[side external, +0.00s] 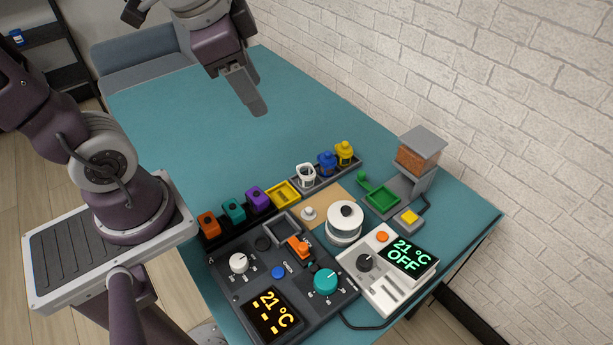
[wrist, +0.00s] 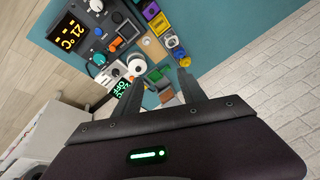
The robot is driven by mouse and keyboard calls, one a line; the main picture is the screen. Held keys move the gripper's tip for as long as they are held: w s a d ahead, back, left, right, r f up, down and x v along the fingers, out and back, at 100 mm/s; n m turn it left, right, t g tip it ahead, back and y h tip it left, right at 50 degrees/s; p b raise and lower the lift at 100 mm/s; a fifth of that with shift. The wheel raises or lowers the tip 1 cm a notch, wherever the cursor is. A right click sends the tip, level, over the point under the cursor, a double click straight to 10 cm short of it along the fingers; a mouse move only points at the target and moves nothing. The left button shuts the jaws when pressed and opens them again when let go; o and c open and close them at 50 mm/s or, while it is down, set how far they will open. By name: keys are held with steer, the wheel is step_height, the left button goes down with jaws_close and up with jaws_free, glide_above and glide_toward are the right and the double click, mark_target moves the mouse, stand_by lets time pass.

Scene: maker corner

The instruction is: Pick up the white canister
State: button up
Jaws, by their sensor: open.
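The white canister (side external: 306,175) is small and stands upright at the left end of a grey tray, beside a blue canister (side external: 327,162) and a yellow canister (side external: 344,152). In the wrist view the white canister (wrist: 170,41) shows small, above the fingers. My gripper (side external: 258,108) is high over the back part of the teal table, up and left of the canister and well apart from it. In the wrist view my gripper (wrist: 160,80) has its two fingers spread, with nothing held between them.
A white round device with a black knob (side external: 343,228) stands in front of the tray. A dark control panel (side external: 252,283), a white panel (side external: 368,283) and a hopper stand (side external: 420,158) surround it. The back of the table (side external: 170,115) is clear.

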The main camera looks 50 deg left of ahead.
steer(key=w+a+f+m+g, duration=0.2)
steer(key=w+a+f+m, duration=0.1)
steer(key=w+f+m, duration=0.5)
steer(key=m+g, duration=0.2)
steer(key=m, duration=0.6)
glide_toward(307, 171)
steer(key=s+f, duration=0.1)
steer(key=shift+h, duration=0.3)
steer(key=f, duration=0.5)
steer(key=d+f, duration=0.1)
steer(key=f, duration=0.1)
steer(key=shift+f, duration=0.2)
jaws_close()
steer(key=shift+r, duration=0.1)
